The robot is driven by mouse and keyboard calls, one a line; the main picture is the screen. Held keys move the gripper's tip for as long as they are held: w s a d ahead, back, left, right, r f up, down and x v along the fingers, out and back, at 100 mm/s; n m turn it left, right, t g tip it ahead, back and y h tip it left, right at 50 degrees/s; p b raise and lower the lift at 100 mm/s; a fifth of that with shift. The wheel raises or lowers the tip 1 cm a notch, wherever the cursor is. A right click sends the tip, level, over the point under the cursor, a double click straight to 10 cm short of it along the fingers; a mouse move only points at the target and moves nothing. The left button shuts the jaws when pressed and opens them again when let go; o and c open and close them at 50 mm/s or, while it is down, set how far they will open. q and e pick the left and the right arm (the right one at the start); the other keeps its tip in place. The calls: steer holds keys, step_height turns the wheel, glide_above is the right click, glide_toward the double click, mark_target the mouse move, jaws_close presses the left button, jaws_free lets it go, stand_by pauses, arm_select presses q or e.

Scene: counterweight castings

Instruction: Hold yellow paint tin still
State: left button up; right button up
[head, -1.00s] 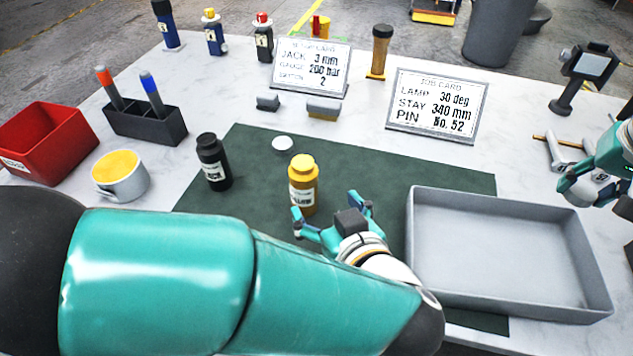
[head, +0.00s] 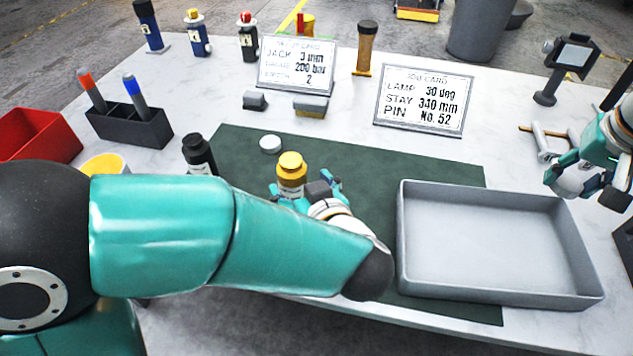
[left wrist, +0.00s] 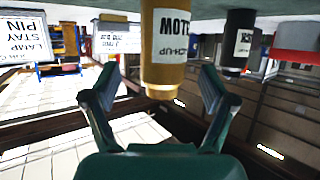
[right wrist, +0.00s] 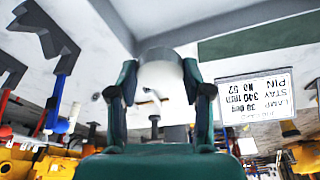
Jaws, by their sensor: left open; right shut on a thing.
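My left gripper (head: 303,184) is open at the near side of the tin. My right gripper (head: 568,178) is at the right, above the table beside the grey tray. In the right wrist view it is shut on a pale rounded thing (right wrist: 160,75), which I cannot name. My left arm hides part of the mat.
A white disc (head: 270,144) lies on the mat behind. A grey tray (head: 590,302) is to the right. Two cards (head: 425,101) stand at the back. A pen holder (head: 130,130) is at the left.

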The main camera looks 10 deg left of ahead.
arm_select(q)
steer(key=x, duration=0.4)
steer(key=shift+w+a+f, duration=0.1)
steer(key=shift+a, duration=0.2)
arm_select(e)
steer(key=shift+f, duration=0.2)
arm_select(q)
steer(key=c, duration=1.6)
